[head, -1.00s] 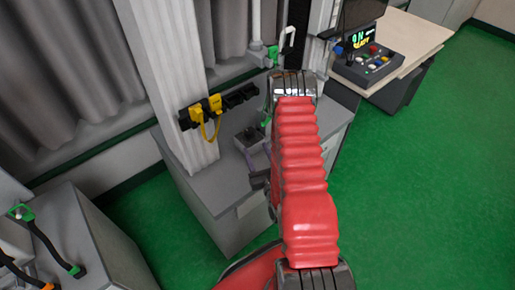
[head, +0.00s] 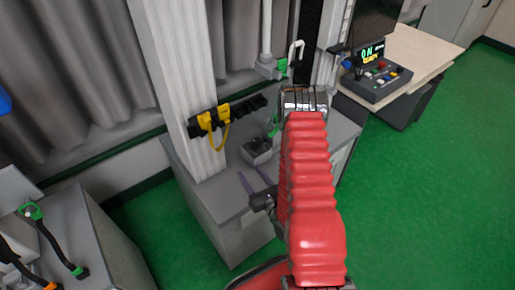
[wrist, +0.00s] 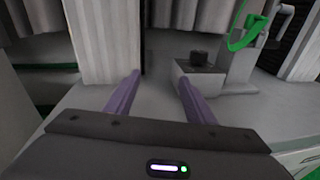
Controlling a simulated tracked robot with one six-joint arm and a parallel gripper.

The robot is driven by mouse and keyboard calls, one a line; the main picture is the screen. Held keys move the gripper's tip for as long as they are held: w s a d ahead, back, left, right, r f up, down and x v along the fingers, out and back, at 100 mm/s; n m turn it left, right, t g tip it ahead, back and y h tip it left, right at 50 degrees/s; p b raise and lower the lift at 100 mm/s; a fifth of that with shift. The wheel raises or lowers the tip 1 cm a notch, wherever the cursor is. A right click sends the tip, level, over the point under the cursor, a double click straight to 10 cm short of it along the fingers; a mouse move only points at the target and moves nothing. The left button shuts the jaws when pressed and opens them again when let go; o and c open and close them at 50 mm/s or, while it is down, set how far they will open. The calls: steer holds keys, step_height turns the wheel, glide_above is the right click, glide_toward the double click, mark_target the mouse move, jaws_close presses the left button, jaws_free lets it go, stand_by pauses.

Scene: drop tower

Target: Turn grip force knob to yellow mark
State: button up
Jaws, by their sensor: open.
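The knob (wrist: 198,58) is dark and sits on top of a small grey box (wrist: 203,78) on the grey bench. In the head view the knob (head: 257,143) and its box stand beside the white column. My gripper (wrist: 158,80) is open and empty, its two purple fingers apart and pointing toward the bench's back. The knob is beyond the right fingertip, apart from it. In the head view my gripper (head: 255,178) is short of the box, partly hidden by my red arm. No yellow mark can be made out on the knob.
A white fluted column (head: 178,85) rises left of the box, with a black rail (head: 262,102) and a yellow connector (head: 213,117) on it. A green loop (wrist: 243,30) hangs behind the knob. A control console (head: 376,80) stands on a desk at right.

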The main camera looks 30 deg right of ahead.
steer(key=a+n+y, duration=0.1)
steer(key=a+y, duration=0.1)
steer(key=a, duration=0.1)
steer(key=a+r+n+g+y, duration=0.1)
steer(key=a+y, duration=0.1)
steer(key=a, duration=0.1)
steer(key=a+r+n+y, duration=0.1)
steer(key=a+y, duration=0.1)
steer(key=a, duration=0.1)
steer(key=shift+s+r+n, duration=0.1)
steer(key=shift+n, duration=0.3)
steer(key=s+a+r+n+g+y, duration=0.8)
steer(key=s+a+r+n+g, duration=0.3)
steer(key=s+a+n+g, duration=0.5)
steer(key=s+d+r+n+g+h, duration=0.1)
steer(key=s+d+r+n+h, duration=0.5)
steer(key=d+n+h, duration=0.5)
step_height(320, 180, up, 16)
steer(key=n+t+h, duration=0.3)
steer(key=n+t, duration=0.3)
steer(key=shift+w+d+t, duration=0.3)
steer(key=shift+w+d, duration=0.05)
steer(key=shift+d, duration=0.1)
